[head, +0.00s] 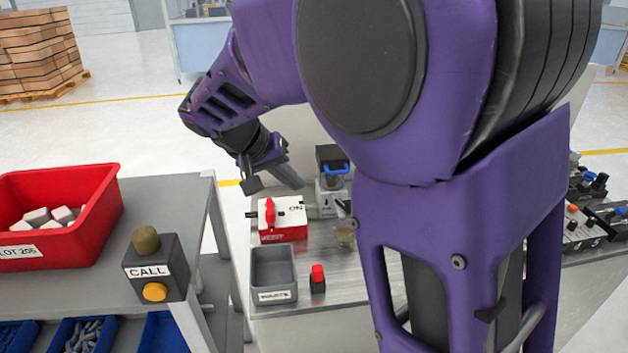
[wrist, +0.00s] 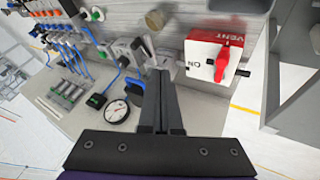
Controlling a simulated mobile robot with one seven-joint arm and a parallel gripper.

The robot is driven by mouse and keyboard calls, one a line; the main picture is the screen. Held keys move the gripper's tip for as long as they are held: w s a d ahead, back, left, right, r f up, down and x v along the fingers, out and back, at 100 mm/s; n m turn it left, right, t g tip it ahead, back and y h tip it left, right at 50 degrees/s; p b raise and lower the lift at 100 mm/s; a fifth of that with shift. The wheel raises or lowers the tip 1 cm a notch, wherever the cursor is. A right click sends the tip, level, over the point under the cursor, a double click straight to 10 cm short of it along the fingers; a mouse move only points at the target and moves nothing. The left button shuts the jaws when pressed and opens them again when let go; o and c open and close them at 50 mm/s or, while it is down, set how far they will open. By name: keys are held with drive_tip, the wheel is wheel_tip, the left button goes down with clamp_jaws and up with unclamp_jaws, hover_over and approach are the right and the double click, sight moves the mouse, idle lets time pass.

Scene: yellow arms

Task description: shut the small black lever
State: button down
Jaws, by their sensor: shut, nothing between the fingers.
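My gripper (head: 270,180) hangs above the bench, left of and above a small unit with a black top and a blue handle (head: 336,169). In the wrist view its two dark fingers (wrist: 160,78) are together, with nothing between them. A small dark lever-like piece (head: 344,206) shows beside a brass-coloured round part (head: 345,235), close to my purple arm. In the wrist view a small dark piece (wrist: 148,45) sits on grey fittings just beyond the fingertips. I cannot tell for sure which is the small black lever, or its exact position; contact is not clear.
A red and white VENT box with a red handle (head: 270,213) stands on the bench; it also shows right of the fingers in the wrist view (wrist: 221,62). A grey bin (head: 273,272), a red switch (head: 317,278) and a round gauge (wrist: 117,111) are nearby.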

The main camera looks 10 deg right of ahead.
drive_tip(key=shift+d, duration=0.1)
approach(342, 207)
drive_tip(key=f, duration=0.1)
drive_tip(key=w+d+f, duration=0.1)
drive_tip(key=f, duration=0.2)
drive_tip(key=shift+w+d+f+b, duration=0.1)
drive_tip(key=shift+w+d+b, duration=0.05)
drive_tip(key=shift+w+b, duration=0.25)
drive_tip(key=shift+d, duration=0.7)
